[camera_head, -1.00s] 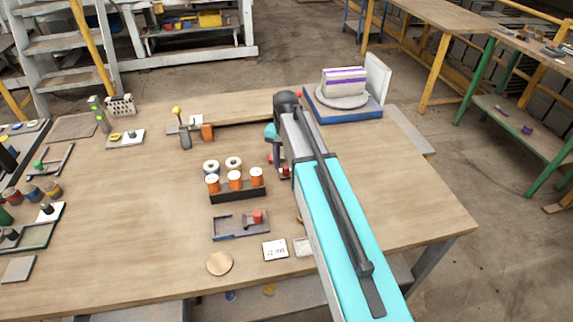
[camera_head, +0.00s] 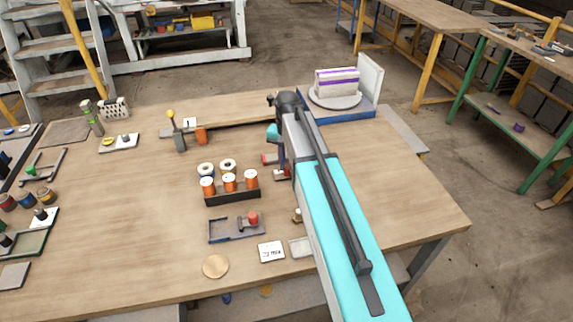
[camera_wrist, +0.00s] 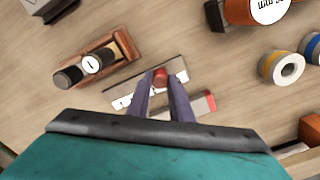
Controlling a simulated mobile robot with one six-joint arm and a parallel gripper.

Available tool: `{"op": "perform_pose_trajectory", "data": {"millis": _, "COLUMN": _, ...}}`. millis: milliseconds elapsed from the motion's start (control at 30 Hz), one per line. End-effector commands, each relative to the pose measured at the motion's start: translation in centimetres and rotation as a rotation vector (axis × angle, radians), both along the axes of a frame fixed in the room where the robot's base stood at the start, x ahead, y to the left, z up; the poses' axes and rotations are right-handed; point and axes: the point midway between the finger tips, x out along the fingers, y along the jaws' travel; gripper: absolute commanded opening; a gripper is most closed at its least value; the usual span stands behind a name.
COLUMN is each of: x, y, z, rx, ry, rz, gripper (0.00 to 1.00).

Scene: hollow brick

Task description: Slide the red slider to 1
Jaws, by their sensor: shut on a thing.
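The red slider (camera_wrist: 160,75) is a small red knob on a grey, plate-like track (camera_wrist: 125,94) with a white marked strip. In the wrist view my gripper (camera_wrist: 161,84) has its two purple fingers closed on either side of the knob. The fingers hide part of the track, and I cannot read the marks on its strip. In the head view my gripper (camera_head: 279,156) is low over the table and partly hidden by my arm. Red parts show beside it.
A red-and-grey bar (camera_wrist: 205,103) lies beside the track. A wooden holder with a dark cylinder (camera_wrist: 68,77) is to its left. Spools (camera_head: 229,182) stand in a rack nearby. A blue tray with a red knob (camera_head: 253,217) sits nearer the front. A turntable (camera_head: 335,100) stands behind.

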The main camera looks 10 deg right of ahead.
Motion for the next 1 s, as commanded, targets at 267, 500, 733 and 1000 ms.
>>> {"op": "perform_pose_trajectory", "data": {"millis": 267, "x": 0.0, "y": 0.0, "z": 0.0, "rx": -0.001, "ry": -0.001, "rz": 0.000, "gripper": 0.39}}
{"op": "perform_pose_trajectory", "data": {"millis": 500, "x": 0.0, "y": 0.0, "z": 0.1, "rx": -0.001, "ry": -0.001, "rz": 0.000, "gripper": 0.39}}
{"op": "perform_pose_trajectory", "data": {"millis": 733, "x": 0.1, "y": 0.1, "z": 1.1, "rx": 0.000, "ry": -0.002, "rz": 0.000, "gripper": 0.39}}
{"op": "perform_pose_trajectory", "data": {"millis": 1000, "x": 0.1, "y": 0.0, "z": 3.9, "rx": 0.000, "ry": -0.002, "rz": 0.000, "gripper": 0.39}}
